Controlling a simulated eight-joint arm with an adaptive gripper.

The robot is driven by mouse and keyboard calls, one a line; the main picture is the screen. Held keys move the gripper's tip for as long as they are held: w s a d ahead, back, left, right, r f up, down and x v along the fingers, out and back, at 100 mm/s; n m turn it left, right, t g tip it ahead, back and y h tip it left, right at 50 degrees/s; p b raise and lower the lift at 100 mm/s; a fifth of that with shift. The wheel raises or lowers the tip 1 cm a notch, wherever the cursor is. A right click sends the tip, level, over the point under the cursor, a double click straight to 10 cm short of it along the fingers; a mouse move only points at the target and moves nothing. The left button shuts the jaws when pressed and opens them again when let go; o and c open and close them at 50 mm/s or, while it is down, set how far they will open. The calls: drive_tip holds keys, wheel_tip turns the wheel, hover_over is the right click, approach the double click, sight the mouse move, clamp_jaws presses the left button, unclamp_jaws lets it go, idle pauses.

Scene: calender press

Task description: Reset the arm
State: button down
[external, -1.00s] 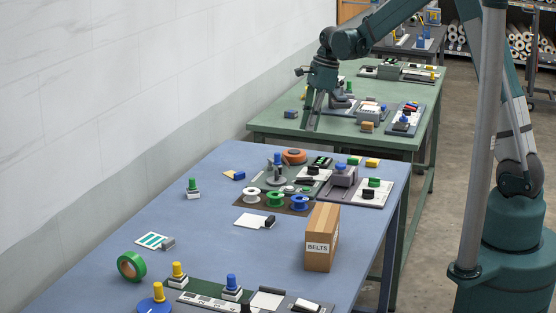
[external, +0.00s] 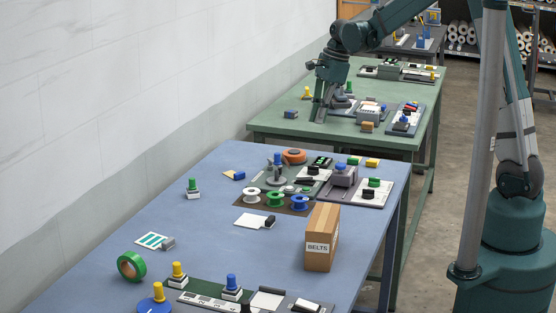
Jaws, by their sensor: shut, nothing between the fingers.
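My gripper (external: 320,114) is at the end of my teal arm, in the upper middle of the external view. It points down over the green table (external: 268,121), with its fingers close together and nothing held. It appears above or in front of the left part of that table; its exact height over the surface cannot be told. Part of the equipment behind the fingers is hidden.
The blue table (external: 200,235) in front holds a cardboard box (external: 321,240) marked BELTS, several spools, stamps and an orange tape roll (external: 294,156). On the green table are a yellow-topped piece (external: 307,93), a blue block (external: 291,114) and a tan block (external: 367,127). A grey post (external: 483,140) stands at right.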

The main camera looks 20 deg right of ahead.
drive_tip(key=s+d+r+n+t, duration=0.1)
drive_tip(key=s+d+r+n, duration=0.2)
drive_tip(key=s, duration=0.3)
drive_tip(key=s+d+r+n+t+h+b, duration=0.1)
drive_tip(key=s+d+r+n, duration=0.25)
drive_tip(key=s, duration=0.25)
drive_tip(key=s+d+r+n+t, duration=0.1)
drive_tip(key=s+d+r+n, duration=0.1)
drive_tip(key=s+d+r, duration=0.3)
drive_tip(key=s+d+f+n+t, duration=0.1)
drive_tip(key=s+d+n, duration=0.1)
drive_tip(key=s, duration=0.4)
drive_tip(key=s+d+f+n+t+h+b, duration=0.1)
drive_tip(key=s+d+f+n, duration=0.1)
drive_tip(key=s+n, duration=0.2)
drive_tip(key=s+d+f+n+t, duration=0.1)
drive_tip(key=s+n, duration=0.3)
drive_tip(key=s, duration=0.5)
drive_tip(key=shift+s+d+f+h+b, duration=0.15)
drive_tip(key=shift+d+f+h+b, duration=0.2)
drive_tip(key=shift+d, duration=0.35)
drive_tip(key=c, duration=3.2)
unclamp_jaws()
drive_tip(key=shift+r, duration=0.1)
